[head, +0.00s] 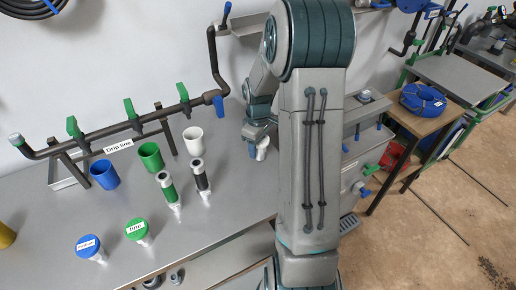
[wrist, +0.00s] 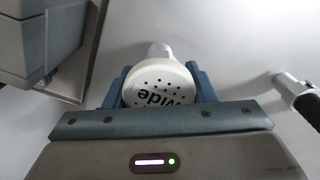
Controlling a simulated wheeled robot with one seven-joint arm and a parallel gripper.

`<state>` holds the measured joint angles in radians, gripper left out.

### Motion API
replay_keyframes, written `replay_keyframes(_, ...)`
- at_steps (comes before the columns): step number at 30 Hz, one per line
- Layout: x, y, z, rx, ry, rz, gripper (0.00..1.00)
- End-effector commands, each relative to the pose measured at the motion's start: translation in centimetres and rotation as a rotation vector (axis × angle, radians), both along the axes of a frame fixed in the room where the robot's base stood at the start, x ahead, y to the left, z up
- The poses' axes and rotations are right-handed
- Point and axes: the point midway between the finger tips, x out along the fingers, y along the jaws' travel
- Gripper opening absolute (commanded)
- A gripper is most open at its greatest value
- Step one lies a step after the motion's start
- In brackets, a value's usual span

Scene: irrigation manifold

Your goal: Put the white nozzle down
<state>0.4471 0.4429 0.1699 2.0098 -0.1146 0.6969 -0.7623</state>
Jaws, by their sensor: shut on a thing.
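The white nozzle (wrist: 158,85) has a round, holed face marked "wide" and a pale neck pointing away from the wrist camera. My gripper (wrist: 160,72) is shut on it, with a blue finger on each side of its head. In the head view the white nozzle (head: 262,148) shows below my gripper (head: 260,133), near the right end of the grey bench (head: 225,240). The bench is below it; whether the neck touches the surface I cannot tell.
White (head: 193,140), green (head: 151,156) and blue (head: 104,174) cups stand left of my gripper. Dark (head: 202,176) and green (head: 167,187) cylindrical parts are nearer. Green (head: 137,229) and blue (head: 89,246) nozzles stand in front. A valved pipe (head: 90,137) runs behind.

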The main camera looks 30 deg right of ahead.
Motion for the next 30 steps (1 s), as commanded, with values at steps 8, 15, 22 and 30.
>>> replay_keyframes(8,0.0,0.0,-2.0,-0.001,-0.001,0.001,0.23)
replay_keyframes(15,0.0,0.0,-2.3,-0.001,-0.001,0.001,0.23)
replay_keyframes(22,0.0,0.0,-2.3,0.000,0.000,0.001,0.72)
replay_keyframes(30,0.0,0.0,-1.8,-0.001,-0.001,0.001,0.72)
